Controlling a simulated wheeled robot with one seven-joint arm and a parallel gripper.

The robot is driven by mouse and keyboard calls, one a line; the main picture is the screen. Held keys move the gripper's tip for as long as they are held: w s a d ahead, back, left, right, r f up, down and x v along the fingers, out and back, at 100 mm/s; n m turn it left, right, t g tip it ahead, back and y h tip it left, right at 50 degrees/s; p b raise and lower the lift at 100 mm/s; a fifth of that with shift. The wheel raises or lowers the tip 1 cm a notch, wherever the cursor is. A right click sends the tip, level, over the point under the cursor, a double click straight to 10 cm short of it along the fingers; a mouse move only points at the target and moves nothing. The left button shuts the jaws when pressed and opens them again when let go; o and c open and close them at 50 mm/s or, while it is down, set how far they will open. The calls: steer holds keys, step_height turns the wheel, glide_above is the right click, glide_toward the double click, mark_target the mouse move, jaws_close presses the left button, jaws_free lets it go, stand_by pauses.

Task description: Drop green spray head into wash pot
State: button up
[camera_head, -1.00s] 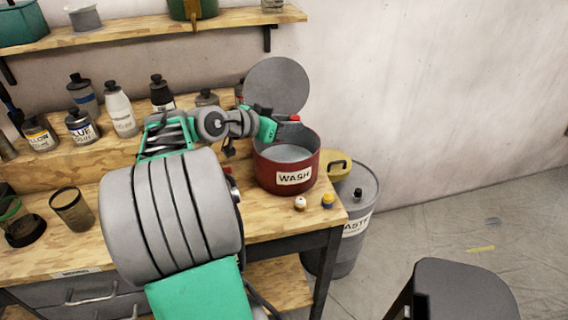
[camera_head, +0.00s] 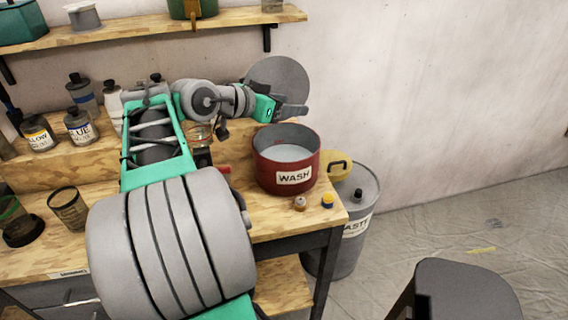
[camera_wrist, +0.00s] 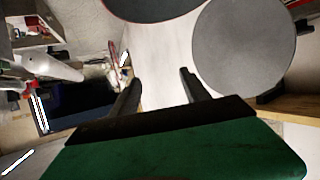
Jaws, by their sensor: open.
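The red wash pot (camera_head: 265,175), labelled WASH, stands open on the bench's right end with a pale grey surface inside. A round grey lid (camera_head: 280,78) stands upright behind it. My gripper (camera_head: 297,111) is above the pot's back rim, apart from it. In the wrist view its two fingers (camera_wrist: 160,88) are spread with nothing between them. A dark round shape with a reddish edge at the top of the wrist view may be the pot. I cannot make out the green spray head in any view; the pot's near wall hides part of its inside.
A grey waste drum (camera_head: 362,195) stands right of the bench. Open floor lies further right.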

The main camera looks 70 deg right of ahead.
steer(key=s+a+r+p, duration=0.2)
steer(key=a+r+p, duration=0.2)
steer(key=a, duration=0.6)
step_height(320, 180, up, 2)
steer(key=shift+s+a+r, duration=0.2)
steer(key=shift+s+a, duration=0.15)
steer(key=shift+a, duration=0.05)
steer(key=shift+s, duration=0.1)
